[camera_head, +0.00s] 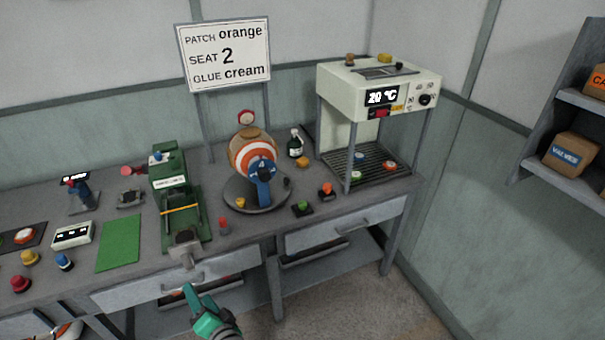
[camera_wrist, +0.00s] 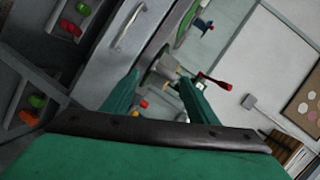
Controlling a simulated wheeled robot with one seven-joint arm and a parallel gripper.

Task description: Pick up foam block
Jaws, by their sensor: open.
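I cannot pick out the foam block with certainty. A small grey-beige block-like piece (camera_head: 185,255) stands at the bench's front edge, before the green machine (camera_head: 180,202). It may be part of a fixture. My gripper (camera_head: 198,291) is in front of the bench, below and slightly right of that piece, apart from it. In the wrist view, my gripper (camera_wrist: 158,86) has its two green fingers spread with nothing held. A pale piece (camera_wrist: 168,66) shows beyond and between the fingertips.
Drawers with handles (camera_head: 345,228) line the front. A shelf with boxes (camera_head: 571,153) hangs at right. The floor (camera_head: 330,300) is clear at right.

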